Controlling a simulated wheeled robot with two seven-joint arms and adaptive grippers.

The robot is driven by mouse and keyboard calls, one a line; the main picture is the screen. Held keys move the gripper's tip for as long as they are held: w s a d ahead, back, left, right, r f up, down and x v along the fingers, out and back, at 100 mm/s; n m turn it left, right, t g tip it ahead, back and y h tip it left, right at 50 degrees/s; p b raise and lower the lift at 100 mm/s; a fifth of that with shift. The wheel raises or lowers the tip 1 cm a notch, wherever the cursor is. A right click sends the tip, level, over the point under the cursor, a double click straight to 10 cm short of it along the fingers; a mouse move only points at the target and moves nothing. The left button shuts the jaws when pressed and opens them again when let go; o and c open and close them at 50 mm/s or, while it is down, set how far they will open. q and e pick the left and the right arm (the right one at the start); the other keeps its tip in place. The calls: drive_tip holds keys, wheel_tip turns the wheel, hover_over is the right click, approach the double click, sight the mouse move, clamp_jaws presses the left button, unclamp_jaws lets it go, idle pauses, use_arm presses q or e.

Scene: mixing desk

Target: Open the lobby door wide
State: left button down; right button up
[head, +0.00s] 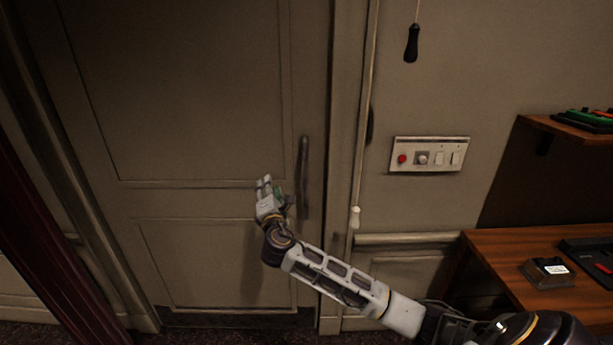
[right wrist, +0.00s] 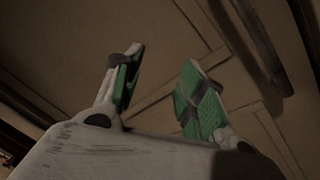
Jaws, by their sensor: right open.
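The lobby door (head: 190,90) is a grey-beige panelled door and stands closed in its frame in the head view. Its dark vertical bar handle (head: 303,178) is near the door's right edge. My right gripper (head: 268,184) is in front of the door, just left of the handle's lower half, with nothing between its fingers. In the right wrist view my right gripper (right wrist: 158,85) shows two spread fingers with green pads. The handle (right wrist: 262,45) runs past them at the upper right, apart from the fingers. My left gripper is not in view.
A wall panel with a red button and switches (head: 430,154) is right of the door frame. A black-handled pull cord (head: 411,43) hangs above it. A wooden desk (head: 500,245) and a shelf (head: 565,128) stand at the right. A dark red curtain-like strip (head: 45,245) is at the left.

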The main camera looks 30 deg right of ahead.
sight(305, 177)
drive_tip(key=s+d+f+n+g+h, duration=0.2)
drive_tip(key=s+d+n+g+h, duration=0.2)
drive_tip(key=d+n, duration=0.3)
drive_tip(key=shift+s+d+f+g+h, duration=0.2)
drive_tip(key=shift+g+h, duration=0.2)
drive_tip(key=shift+h, duration=0.4)
drive_tip(key=shift+w+d, duration=0.1)
drive_tip(key=shift+p+x, duration=0.65)
drive_tip(key=shift+x, duration=6.1)
drive_tip(key=shift+c, duration=0.3)
clamp_jaws()
